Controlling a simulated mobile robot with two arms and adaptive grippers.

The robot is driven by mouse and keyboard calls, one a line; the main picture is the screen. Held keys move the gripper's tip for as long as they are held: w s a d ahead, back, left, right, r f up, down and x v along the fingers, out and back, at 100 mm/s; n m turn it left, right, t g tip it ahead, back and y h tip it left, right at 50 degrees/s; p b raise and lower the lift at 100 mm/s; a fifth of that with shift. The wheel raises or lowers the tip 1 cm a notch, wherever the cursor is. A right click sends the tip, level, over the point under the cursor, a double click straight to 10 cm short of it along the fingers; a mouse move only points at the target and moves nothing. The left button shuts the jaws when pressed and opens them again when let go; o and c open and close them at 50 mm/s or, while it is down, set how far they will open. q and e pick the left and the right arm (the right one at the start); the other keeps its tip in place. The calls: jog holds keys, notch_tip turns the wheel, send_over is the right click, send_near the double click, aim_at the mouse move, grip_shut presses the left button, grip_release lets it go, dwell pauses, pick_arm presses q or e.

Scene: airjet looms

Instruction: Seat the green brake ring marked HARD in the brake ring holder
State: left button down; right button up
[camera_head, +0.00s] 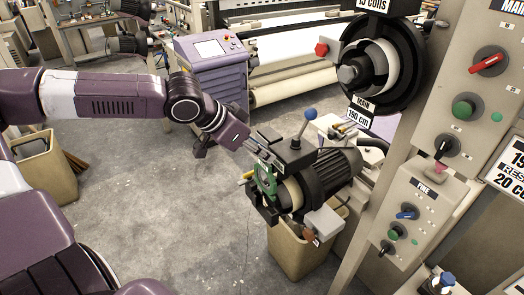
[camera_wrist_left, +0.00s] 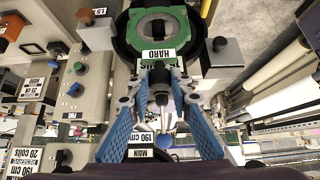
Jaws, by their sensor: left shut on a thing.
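The green brake ring (camera_wrist_left: 178,44) with its HARD label (camera_wrist_left: 153,54) is at the top of the left wrist view. In the head view the green ring (camera_head: 265,180) stands roughly upright at the near face of the dark cylindrical loom unit. My left gripper (camera_wrist_left: 160,72) is shut on the ring's labelled edge; it also shows in the head view (camera_head: 260,155). The round black holder (camera_wrist_left: 122,38) lies behind the ring and roughly in line with it. I cannot tell whether the ring touches the holder or sits in it. My right gripper is out of view.
A lever with a blue knob (camera_head: 310,114) stands just beyond the gripper. A beige bin (camera_head: 290,250) is below the unit. Control panels with knobs (camera_head: 408,225) are at the right.

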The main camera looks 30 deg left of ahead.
aim_at(263, 181)
pick_arm(q)
jog(key=shift+p, duration=0.45)
dwell(1.1)
jog(key=shift+f+b, duration=0.65)
jog(key=shift+f, duration=0.1)
jog(key=shift+f+b, duration=3.45)
jog(key=shift+f, duration=0.85)
jog(key=c, duration=1.7)
grip_release()
jog(key=shift+o, duration=0.2)
jog(key=shift+s+a+r, duration=0.25)
jog(key=shift+s+r, duration=0.05)
jog(key=shift+r, duration=0.25)
jog(key=shift+s+r, duration=0.5)
jog(key=shift+r, duration=0.1)
jog(key=shift+v, duration=2.4)
